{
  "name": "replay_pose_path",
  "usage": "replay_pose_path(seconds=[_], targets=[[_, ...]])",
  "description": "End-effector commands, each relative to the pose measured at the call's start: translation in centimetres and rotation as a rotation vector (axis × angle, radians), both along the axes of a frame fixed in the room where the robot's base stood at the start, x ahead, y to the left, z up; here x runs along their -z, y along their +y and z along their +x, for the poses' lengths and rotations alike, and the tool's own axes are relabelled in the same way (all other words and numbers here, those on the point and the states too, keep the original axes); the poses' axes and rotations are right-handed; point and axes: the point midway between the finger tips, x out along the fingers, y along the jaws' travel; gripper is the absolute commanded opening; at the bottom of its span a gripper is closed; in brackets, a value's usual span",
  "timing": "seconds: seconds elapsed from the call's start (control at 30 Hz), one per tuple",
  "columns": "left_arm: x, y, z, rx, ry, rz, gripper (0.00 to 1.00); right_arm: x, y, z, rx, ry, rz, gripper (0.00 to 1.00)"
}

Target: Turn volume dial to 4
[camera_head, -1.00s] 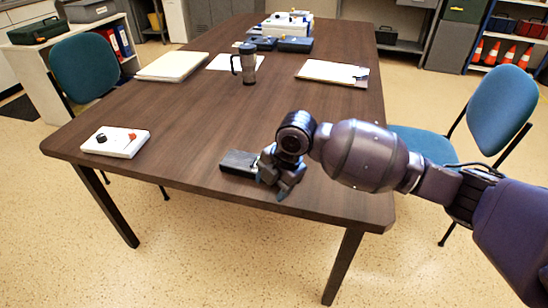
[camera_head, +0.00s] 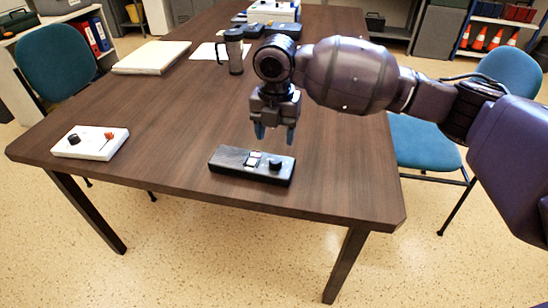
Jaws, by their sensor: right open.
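A black box (camera_head: 225,159) lies near the front edge of the table, with a black round dial (camera_head: 275,164) at its right and a small light switch or display (camera_head: 253,158) in its middle. No numbers or pointer can be read on the dial. A white box (camera_head: 88,147) at the table's left has a black knob (camera_head: 74,139) and a red lever or knob (camera_head: 109,136). No label shows which dial is for volume. My right gripper (camera_head: 275,131) points down, open and empty, above and apart from the black box. My left gripper is not in view.
The dark wooden table (camera_head: 170,165) is clear between the two boxes. A travel mug (camera_head: 235,55), a paper stack (camera_head: 151,57) and a white device (camera_head: 272,12) stand farther back. Blue chairs (camera_head: 57,60) (camera_head: 425,143) stand at both sides.

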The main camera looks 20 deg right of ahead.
Motion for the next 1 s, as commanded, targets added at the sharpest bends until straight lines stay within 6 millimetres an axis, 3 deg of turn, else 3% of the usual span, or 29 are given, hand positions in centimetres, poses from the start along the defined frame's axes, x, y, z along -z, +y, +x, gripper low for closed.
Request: replay_pose_path(seconds=[0.03, 0.33, 0.5, 0.77, 0.8, 1.0], targets=[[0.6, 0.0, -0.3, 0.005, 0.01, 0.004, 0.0, 1.6, 0.0, 0.0, 0.0, 0.01, -0.001, 0.58], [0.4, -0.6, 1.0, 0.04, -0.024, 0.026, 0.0, 6.7, -0.1, -0.1, 0.002, 0.009, -0.002, 0.58], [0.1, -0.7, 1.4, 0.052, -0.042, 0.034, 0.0, 7.8, 0.0, 0.0, 0.001, 0.003, 0.0, 0.58], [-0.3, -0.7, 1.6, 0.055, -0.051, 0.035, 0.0, 7.6, 0.0, 0.0, 0.001, -0.002, 0.0, 0.58], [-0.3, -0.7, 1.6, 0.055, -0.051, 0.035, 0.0, 7.6, 0.0, 0.0, 0.001, -0.002, 0.0, 0.57], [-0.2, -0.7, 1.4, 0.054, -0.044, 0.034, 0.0, 7.7, 0.0, 0.0, 0.001, -0.001, -0.001, 0.26]])
